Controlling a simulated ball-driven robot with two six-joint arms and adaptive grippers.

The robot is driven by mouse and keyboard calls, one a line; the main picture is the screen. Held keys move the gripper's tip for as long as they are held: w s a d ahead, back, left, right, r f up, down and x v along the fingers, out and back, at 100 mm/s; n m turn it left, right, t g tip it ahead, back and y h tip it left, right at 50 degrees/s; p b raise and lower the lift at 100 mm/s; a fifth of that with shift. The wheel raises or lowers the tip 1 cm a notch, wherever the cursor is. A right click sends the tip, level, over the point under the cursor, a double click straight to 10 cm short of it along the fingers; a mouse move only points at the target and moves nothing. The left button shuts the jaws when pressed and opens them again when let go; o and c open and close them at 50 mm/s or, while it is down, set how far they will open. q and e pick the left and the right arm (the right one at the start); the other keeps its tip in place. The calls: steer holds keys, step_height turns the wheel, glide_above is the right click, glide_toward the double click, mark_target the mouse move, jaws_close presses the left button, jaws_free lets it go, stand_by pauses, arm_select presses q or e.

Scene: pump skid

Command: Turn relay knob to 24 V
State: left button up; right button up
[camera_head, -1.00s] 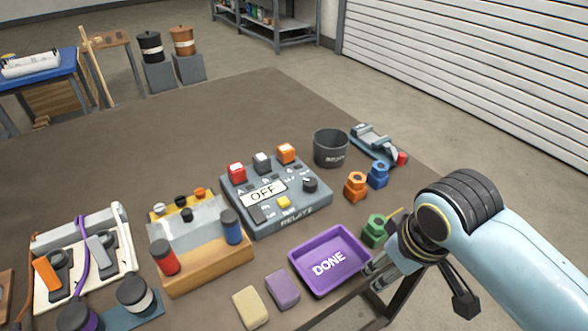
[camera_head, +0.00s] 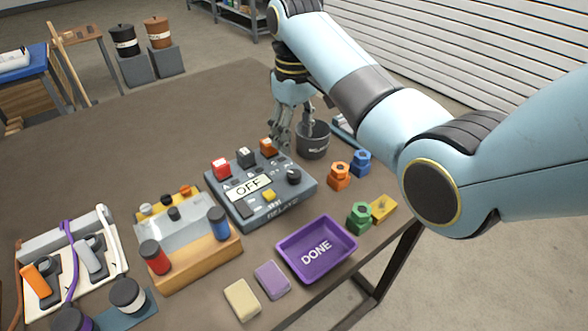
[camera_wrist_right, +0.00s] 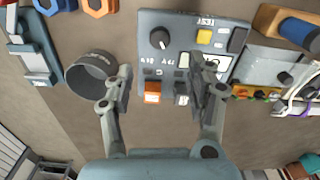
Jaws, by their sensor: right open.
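The grey relay box (camera_head: 243,213) stands on the table with a display reading OFF (camera_head: 249,188). Its black relay knob (camera_head: 293,177) sits at the right of its top face. The knob (camera_wrist_right: 160,39) also shows in the right wrist view, with a light pointer mark. Red, dark grey and orange blocks line the box's far edge. My right gripper (camera_head: 283,146) points down behind that far edge, beside the grey bin. In the right wrist view its fingers (camera_wrist_right: 160,88) are spread with nothing between them, near the orange block (camera_wrist_right: 152,92). My left gripper is not in view.
The dark grey bin (camera_head: 313,140) stands close to the right gripper. Orange (camera_head: 339,176), blue (camera_head: 360,163) and green (camera_head: 359,216) fittings lie to the right. A purple DONE tray (camera_head: 317,249) is in front. A wooden stand (camera_head: 196,262) sits left of the box.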

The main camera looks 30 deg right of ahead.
mark_target(294, 173)
step_height(294, 173, down, 11)
steer(key=shift+r+b, duration=0.15)
steer(key=shift+b, duration=0.25)
jaws_close()
